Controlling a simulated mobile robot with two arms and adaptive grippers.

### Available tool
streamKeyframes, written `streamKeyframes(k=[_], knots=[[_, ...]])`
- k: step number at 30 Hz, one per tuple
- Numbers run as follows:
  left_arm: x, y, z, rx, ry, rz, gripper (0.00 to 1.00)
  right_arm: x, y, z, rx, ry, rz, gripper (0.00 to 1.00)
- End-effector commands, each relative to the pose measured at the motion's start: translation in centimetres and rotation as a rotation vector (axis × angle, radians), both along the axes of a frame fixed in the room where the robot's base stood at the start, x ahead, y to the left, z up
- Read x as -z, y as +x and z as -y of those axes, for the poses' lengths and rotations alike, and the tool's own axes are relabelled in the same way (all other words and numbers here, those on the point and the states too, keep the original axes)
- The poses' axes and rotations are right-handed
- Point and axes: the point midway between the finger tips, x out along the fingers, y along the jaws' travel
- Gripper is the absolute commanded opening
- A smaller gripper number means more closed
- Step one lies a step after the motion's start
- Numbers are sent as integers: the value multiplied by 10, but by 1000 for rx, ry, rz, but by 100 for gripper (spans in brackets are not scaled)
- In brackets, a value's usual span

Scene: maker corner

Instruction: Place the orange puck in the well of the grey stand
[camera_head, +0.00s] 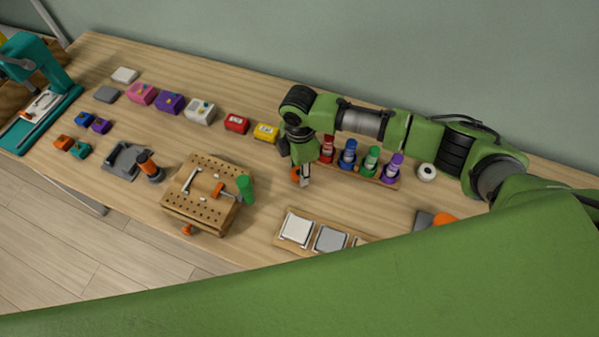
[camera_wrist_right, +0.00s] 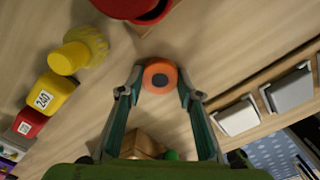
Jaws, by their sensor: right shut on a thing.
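The orange puck (camera_wrist_right: 160,76), with a dark centre, is held between the fingertips of my right gripper (camera_wrist_right: 158,88) in the right wrist view. In the head view, the right gripper (camera_head: 302,177) points down over the middle of the table, with the orange puck (camera_head: 295,174) partly hidden by it. A grey piece (camera_head: 424,219) shows at the right beside an orange rounded thing, partly hidden by my green arm. Another grey holder (camera_head: 121,161) lies at the left. I cannot tell which is the grey stand, and no well is clear. My left gripper is not in view.
A pegboard block (camera_head: 181,199) with a green cylinder (camera_head: 245,188) stands left of the gripper. A rack of coloured bottles (camera_head: 370,162) is behind it to the right. A wooden tray (camera_head: 282,238) with white and grey plates is in front. Coloured boxes (camera_head: 236,124) line the back.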

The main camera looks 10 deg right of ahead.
Motion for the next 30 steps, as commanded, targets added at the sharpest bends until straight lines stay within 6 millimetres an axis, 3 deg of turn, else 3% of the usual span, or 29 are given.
streamKeyframes(k=[8, 14, 22, 30], knots=[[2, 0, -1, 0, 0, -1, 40, -5, 1, 0, 0, 1, 2, 12], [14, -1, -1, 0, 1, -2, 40, -31, 2, 0, -1, 3, 5, 12], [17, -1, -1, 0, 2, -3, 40, -89, -47, -11, -6, 4, 5, 12], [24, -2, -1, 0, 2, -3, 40, -116, -106, -22, -5, 2, 2, 12]])
